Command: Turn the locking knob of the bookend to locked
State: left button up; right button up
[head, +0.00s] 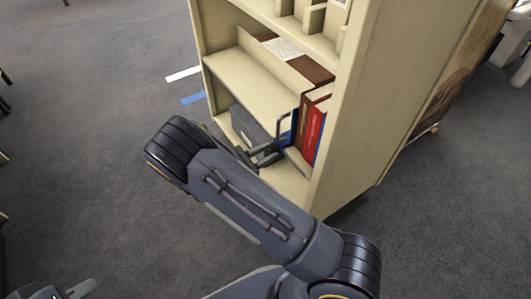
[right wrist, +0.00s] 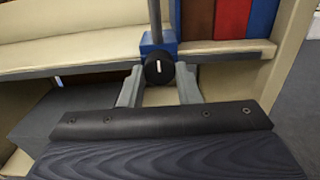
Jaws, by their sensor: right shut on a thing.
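The blue bookend (head: 286,131) stands on a lower shelf against the red book. In the right wrist view its blue base block (right wrist: 147,46) carries a round black locking knob (right wrist: 159,69) with a short, roughly upright white mark. My right gripper (right wrist: 159,90) reaches into the shelf and is shut on the knob, one grey finger on each side. In the head view my right gripper (head: 266,154) is small and partly hidden by my forearm, and the knob cannot be made out. My left gripper (head: 72,291) shows only partly at the bottom left edge.
The cream bookcase (head: 356,110) has a side panel just right of the books. A red book (head: 312,128) stands beside the bookend. A grey box (head: 250,130) sits on the lower shelf to the left. A shelf board (head: 250,85) is above. Carpet is clear at left.

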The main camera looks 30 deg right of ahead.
jog(key=shift+c, duration=0.2)
jog(key=m, duration=0.4)
jog(key=shift+m+b, duration=0.3)
jog(key=shift+m, duration=0.1)
jog(key=m+b, duration=0.1)
jog(key=m, duration=0.3)
jog(key=shift+w+m, duration=0.1)
jog(key=shift+m, duration=0.2)
jog(key=m+b, duration=0.1)
jog(key=m, duration=0.3)
jog(key=shift+r+m+b, duration=0.1)
jog(key=shift+m+b, duration=0.65)
jog(key=shift+m, duration=1.35)
jog(key=o, duration=1)
